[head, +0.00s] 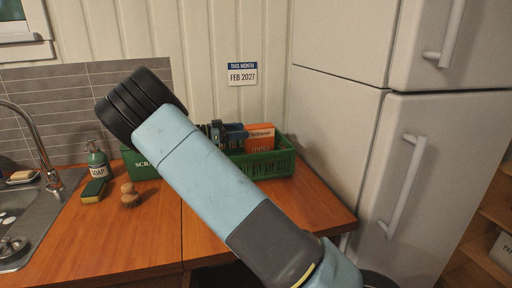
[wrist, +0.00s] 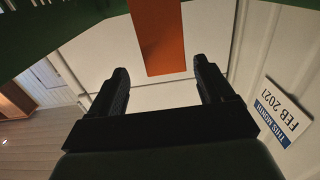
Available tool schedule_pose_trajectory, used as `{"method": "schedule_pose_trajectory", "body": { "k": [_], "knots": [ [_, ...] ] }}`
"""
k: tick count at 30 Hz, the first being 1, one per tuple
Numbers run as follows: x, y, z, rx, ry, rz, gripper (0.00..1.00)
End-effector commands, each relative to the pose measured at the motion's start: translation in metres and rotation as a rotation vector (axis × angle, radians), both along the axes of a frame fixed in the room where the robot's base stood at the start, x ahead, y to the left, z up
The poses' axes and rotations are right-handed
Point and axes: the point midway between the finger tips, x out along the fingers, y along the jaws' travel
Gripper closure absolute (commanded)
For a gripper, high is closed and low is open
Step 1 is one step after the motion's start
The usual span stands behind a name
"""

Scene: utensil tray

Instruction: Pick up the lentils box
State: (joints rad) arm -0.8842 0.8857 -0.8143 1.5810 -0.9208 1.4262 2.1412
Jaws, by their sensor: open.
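An orange box (head: 260,138) stands in a green crate (head: 284,160) on the wooden counter in the head view; its printing is too small to read surely. In the wrist view an orange face (wrist: 157,35) shows at the top, ahead of and between my fingers. My gripper (wrist: 160,72) is open, with nothing seen held between its two black fingers. In the head view my gripper (head: 222,132) is a small dark shape just left of the orange box, partly behind my blue arm.
A white fridge (head: 345,130) rises close on the right. A calendar (head: 242,74) hangs behind the crate.

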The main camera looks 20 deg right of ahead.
Motion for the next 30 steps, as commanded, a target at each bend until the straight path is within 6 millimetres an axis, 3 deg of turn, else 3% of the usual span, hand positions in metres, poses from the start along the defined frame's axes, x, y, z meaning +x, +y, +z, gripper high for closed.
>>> {"method": "schedule_pose_trajectory", "body": {
  "k": [14, 24, 30],
  "knots": [
    [0.003, -0.033, -0.002, -0.010, -0.003, -0.006, 0.19],
    [0.008, -0.075, -0.003, -0.009, -0.002, -0.007, 0.19],
    [0.008, -0.078, -0.003, -0.010, -0.003, -0.006, 0.19]
  ]
}}
